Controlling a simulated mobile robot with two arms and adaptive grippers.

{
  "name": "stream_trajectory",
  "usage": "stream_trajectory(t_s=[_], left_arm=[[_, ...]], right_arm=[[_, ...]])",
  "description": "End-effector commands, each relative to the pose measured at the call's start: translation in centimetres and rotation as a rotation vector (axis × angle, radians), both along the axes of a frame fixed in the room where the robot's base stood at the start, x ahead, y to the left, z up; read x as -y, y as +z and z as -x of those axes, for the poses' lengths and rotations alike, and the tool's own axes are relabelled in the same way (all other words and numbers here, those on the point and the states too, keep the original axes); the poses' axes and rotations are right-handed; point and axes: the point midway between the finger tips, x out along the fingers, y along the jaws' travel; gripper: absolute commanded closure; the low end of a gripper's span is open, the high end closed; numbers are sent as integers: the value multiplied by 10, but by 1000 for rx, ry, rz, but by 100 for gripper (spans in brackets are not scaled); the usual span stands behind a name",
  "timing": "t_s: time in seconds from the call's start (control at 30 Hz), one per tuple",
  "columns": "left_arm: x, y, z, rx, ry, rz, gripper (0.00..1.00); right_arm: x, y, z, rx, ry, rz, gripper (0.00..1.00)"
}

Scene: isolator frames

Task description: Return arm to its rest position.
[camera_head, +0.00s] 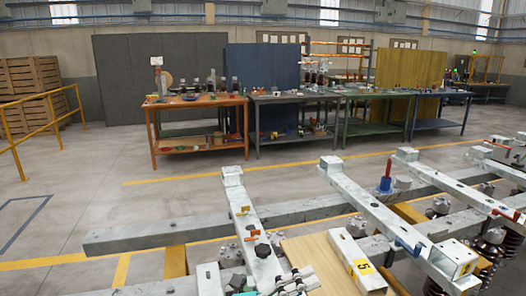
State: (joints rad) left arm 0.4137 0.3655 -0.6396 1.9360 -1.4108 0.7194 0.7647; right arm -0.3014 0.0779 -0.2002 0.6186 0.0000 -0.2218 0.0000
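A grey and black jointed piece (292,281) shows at the bottom edge, just right of the middle. It may be the tip of my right gripper, but it is small and cut off, so I cannot tell whether it is open or shut. It appears close to a tan board (318,258) and a pale beam. I see no clear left gripper or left arm. The isolator frame (165,232) has long grey beams, with pale cross beams (355,200) lying over them.
A red-and-blue tool (386,177) stands upright on the frame. Dark ribbed isolators (489,246) are at the right. Workbenches with an orange table (200,101) stand at the back. A yellow railing (40,125) is at the left. The floor (75,190) between railing and frame is clear.

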Motion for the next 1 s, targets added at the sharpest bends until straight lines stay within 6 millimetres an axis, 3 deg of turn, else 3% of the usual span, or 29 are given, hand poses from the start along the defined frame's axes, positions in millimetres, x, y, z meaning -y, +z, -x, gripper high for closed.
stream_trajectory(t_s=[0.03,0.1,0.2,0.27,0.33,0.43,0.53,0.6,0.7,0.83,1.0], left_arm=[[-10,22,-6,-46,90,158,3],[-35,47,-22,-115,240,352,3],[-87,57,-49,-254,491,574,3],[-123,47,-63,-356,654,671,3],[-165,21,-73,-498,851,748,3],[-219,-34,-70,-722,1122,787,3],[-256,-97,-46,-959,1353,747,3],[-273,-138,-20,-1121,1484,684,3],[-284,-182,21,-1319,1611,574,3],[-289,-218,69,-1514,1705,433,3],[-287,-245,125,-1713,1763,261,3]], right_arm=[[0,0,0,0,0,0,41],[0,0,0,1,0,0,41],[0,0,0,1,0,1,41],[1,0,-1,2,0,1,41],[1,0,-1,2,0,1,41],[1,0,-1,3,0,0,41],[1,0,-1,3,0,1,41],[1,0,-1,4,1,1,41],[2,0,-2,5,1,2,41],[2,0,-2,5,1,2,41],[2,0,-2,5,1,2,41]])
